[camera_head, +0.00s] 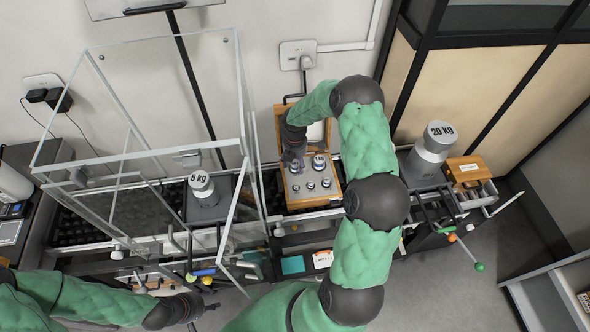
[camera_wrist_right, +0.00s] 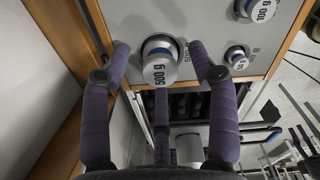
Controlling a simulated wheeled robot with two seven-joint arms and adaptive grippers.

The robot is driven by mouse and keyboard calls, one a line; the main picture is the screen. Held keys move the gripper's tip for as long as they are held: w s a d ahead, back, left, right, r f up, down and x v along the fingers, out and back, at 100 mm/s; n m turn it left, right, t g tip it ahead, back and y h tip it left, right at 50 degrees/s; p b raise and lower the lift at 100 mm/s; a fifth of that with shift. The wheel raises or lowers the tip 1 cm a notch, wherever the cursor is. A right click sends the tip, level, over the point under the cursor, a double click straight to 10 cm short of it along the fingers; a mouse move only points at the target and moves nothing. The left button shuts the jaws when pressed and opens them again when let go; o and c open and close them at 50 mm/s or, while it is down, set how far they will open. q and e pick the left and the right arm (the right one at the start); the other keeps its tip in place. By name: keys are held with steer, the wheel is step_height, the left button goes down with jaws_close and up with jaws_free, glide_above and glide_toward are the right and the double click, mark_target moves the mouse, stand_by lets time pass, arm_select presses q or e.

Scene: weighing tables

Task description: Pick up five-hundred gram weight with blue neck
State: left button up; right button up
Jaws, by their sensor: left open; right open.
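The five-hundred gram weight (camera_wrist_right: 160,62) is a silver knob weight marked 500 g with a blue neck; in the right wrist view it stands upright in its panel near a wooden edge. My right gripper (camera_wrist_right: 160,80) is open, its purple-wrapped fingers spread on either side of the weight and a third finger below, with no clear contact. In the head view the right gripper (camera_head: 292,158) is at the far left part of the wooden weight box (camera_head: 337,193). My left gripper (camera_head: 188,308) is open and empty at the lower left, away from the box.
A glass enclosure (camera_head: 110,120) with a 5 kg weight (camera_head: 203,190) is left of the box. A 20 kg weight (camera_head: 428,155) stands to the right. My right arm passes along the box's right side.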

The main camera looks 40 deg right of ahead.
mark_target(295, 164)
jaws_close()
steer(key=shift+r, duration=0.1)
step_height(295, 164, up, 4)
steer(key=shift+s+f+p, duration=0.1)
steer(key=shift+s+p, duration=0.05)
steer(key=shift+p, duration=0.4)
steer(key=s+a+r+p, duration=0.1)
steer(key=s+a+r, duration=0.2)
steer(key=s, duration=0.3)
steer(key=s+a+r+p, duration=0.1)
steer(key=s+a+r, duration=0.2)
steer(key=s+r, duration=0.3)
steer(key=shift+a, duration=0.25)
